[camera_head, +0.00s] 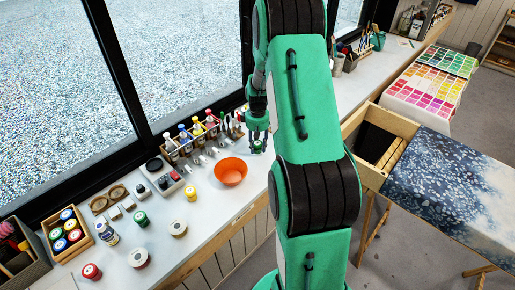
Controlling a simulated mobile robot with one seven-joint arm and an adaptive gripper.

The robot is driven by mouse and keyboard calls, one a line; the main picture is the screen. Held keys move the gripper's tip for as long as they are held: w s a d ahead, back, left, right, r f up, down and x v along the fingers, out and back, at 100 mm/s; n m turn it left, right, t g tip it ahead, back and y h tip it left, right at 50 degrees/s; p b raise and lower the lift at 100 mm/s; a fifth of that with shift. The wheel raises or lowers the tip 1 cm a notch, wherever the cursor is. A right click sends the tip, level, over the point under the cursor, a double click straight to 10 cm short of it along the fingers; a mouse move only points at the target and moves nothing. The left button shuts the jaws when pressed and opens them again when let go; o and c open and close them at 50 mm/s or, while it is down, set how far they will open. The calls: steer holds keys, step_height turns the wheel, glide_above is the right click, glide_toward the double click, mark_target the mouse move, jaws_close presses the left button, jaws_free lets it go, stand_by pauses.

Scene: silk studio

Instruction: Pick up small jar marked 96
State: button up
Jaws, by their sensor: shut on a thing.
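My gripper (258,142) is above the window-side worktop, behind and to the right of the orange bowl. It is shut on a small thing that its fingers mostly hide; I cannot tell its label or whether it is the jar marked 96. Several small jars stand on the worktop: a yellow one (191,194), a green-lidded one (141,219), a red one (91,272) and dark ones (163,184). No number can be read on any of them at this size.
The orange bowl (230,172) is close to my gripper. A rack of colour bottles (190,137) stands along the window. A wooden box of jars (88,239) is at the left. My arm hides part of the worktop. Bare worktop (205,225) lies towards the front edge.

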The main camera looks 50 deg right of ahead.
steer(key=shift+r, duration=0.95)
steer(key=s+a, duration=0.3)
steer(key=s, duration=0.1)
steer(key=s+a+p, duration=0.1)
steer(key=s+a, duration=0.2)
steer(key=s, duration=0.1)
steer(key=s+a+r+p, duration=0.1)
steer(key=s+a, duration=0.2)
steer(key=s, duration=0.1)
steer(key=shift+s+a, duration=0.25)
steer(key=shift+s, duration=0.15)
